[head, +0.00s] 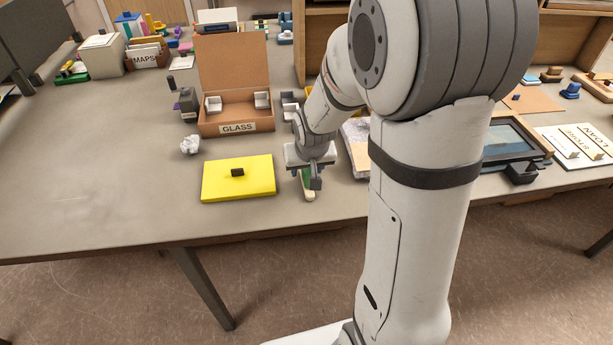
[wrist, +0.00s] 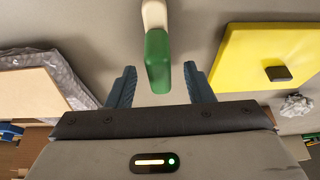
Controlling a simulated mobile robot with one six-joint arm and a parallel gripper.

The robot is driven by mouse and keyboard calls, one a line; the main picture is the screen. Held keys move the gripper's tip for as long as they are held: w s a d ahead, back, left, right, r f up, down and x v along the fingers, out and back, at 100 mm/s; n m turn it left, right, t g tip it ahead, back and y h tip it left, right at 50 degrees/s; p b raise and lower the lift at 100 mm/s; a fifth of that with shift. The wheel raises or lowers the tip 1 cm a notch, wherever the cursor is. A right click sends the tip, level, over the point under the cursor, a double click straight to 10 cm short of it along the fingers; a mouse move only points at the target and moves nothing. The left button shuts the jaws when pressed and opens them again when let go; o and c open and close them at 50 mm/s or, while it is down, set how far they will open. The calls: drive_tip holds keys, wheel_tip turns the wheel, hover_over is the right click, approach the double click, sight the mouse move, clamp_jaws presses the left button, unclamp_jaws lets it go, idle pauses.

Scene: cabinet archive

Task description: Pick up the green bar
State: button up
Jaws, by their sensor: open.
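The green bar (wrist: 158,62) lies on the grey table, with a cream-coloured end (wrist: 153,14) toward the top of the wrist view. In the head view the green bar (head: 307,181) is partly hidden under my gripper (head: 311,180). My gripper (wrist: 160,78) is open, with one blue-grey finger on each side of the bar's near end in the wrist view. I see gaps between the bar and both fingers. I cannot tell how high the fingertips are above the table.
A yellow block (head: 230,187) with a black knob lies left of my gripper, beside a crumpled paper ball (head: 190,145). An open GLASS box (head: 237,127) stands behind. A bubble-wrapped item (head: 356,138) is close on the right. The table's left part is clear.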

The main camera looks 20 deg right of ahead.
drive_tip(key=shift+x, duration=1.2)
drive_tip(key=shift+c, duration=0.2)
clamp_jaws()
